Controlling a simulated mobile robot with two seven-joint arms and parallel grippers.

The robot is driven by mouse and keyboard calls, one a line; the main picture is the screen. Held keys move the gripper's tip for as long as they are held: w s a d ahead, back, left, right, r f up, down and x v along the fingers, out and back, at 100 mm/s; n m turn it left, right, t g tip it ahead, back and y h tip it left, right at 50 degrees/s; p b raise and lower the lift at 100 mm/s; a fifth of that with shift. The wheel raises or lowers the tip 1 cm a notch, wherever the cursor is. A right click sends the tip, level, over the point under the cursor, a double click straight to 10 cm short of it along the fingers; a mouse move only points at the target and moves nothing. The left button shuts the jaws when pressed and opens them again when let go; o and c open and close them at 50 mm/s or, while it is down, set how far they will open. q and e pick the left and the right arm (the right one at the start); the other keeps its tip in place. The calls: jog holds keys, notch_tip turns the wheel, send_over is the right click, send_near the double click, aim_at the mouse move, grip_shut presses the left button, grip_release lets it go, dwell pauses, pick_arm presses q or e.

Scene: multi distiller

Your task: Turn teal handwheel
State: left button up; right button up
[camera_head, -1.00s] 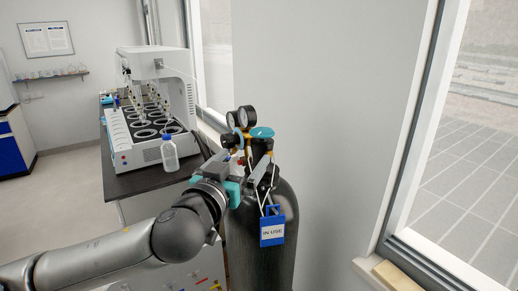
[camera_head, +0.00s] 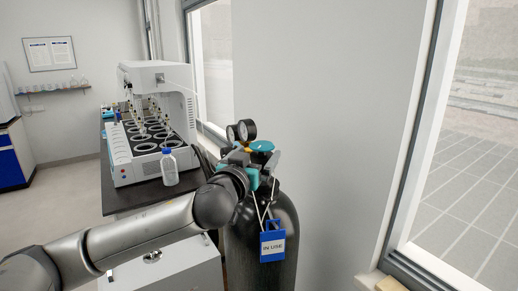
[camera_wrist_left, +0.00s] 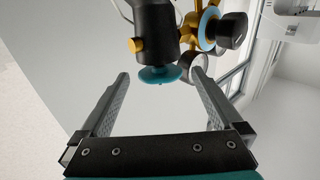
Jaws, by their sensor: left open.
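The teal handwheel (camera_head: 261,146) sits on top of the dark gas cylinder (camera_head: 262,240) in the head view. In the left wrist view the handwheel (camera_wrist_left: 159,74) shows upside down, at the end of the black valve body (camera_wrist_left: 154,35). My left gripper (camera_head: 266,166) is at the cylinder's top, just below and beside the handwheel. In the left wrist view its two fingers (camera_wrist_left: 160,82) are open, one on each side of the handwheel, with gaps between. Contact is not visible. My right gripper is not in view.
Pressure gauges (camera_head: 241,131) stand left of the handwheel. A blue "IN USE" tag (camera_head: 272,241) hangs on the cylinder. The bench (camera_head: 135,194) at left holds the white distiller (camera_head: 155,100) and a bottle (camera_head: 169,168). The wall and window (camera_head: 440,120) are close on the right.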

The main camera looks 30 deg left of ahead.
pick_arm(q)
jog(key=shift+x, duration=1.1)
jog(key=c, duration=1.2)
